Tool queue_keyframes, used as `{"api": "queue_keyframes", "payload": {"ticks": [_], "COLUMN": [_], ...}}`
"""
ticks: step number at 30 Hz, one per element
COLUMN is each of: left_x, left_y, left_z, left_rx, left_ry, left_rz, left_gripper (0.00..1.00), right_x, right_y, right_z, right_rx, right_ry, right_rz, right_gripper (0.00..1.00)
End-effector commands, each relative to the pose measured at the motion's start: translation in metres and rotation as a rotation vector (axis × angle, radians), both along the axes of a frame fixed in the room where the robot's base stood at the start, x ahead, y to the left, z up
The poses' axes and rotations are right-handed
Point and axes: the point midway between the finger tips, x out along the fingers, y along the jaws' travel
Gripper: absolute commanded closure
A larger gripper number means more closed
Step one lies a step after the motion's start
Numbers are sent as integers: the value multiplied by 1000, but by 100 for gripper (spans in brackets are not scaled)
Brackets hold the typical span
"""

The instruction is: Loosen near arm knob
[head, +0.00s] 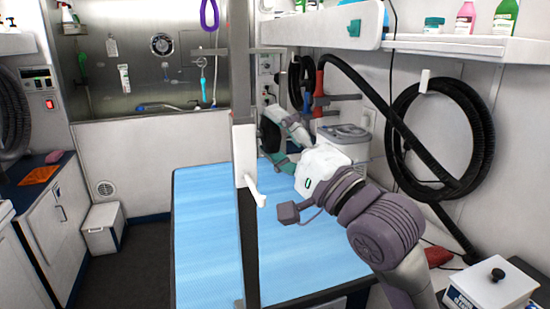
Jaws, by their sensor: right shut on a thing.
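The near grooming arm post (241,70) stands upright at the near end of the blue-topped table (205,225). A white block (245,155) with a white lever below it sits on the post. My right gripper (272,143) reaches in from the lower right, over the table, to just right of the post in the picture. It is shut at a dark rounded thing; its fingertips are small and partly hidden, so I cannot tell for certain that this is the knob. My left gripper is out of view.
A coiled black hose (484,125) hangs on the right wall below a shelf (450,45) of bottles. A white box with a black knob (497,275) stands at the lower right. The table's blue top is clear; open floor (135,265) lies to its left.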

Motion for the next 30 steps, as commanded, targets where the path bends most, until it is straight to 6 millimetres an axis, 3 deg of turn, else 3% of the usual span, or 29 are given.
{"api": "queue_keyframes", "payload": {"ticks": [1,3,12,30], "left_x": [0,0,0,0], "left_y": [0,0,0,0], "left_z": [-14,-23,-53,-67], "left_rx": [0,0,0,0], "left_ry": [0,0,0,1], "left_rz": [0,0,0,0], "left_gripper": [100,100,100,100], "right_x": [1,1,1,1], "right_y": [0,0,1,2], "right_z": [-9,-9,-7,-3], "right_rx": [15,33,91,124], "right_ry": [-36,-91,-284,-387], "right_rz": [0,1,2,4], "right_gripper": [69,69,69,69]}}
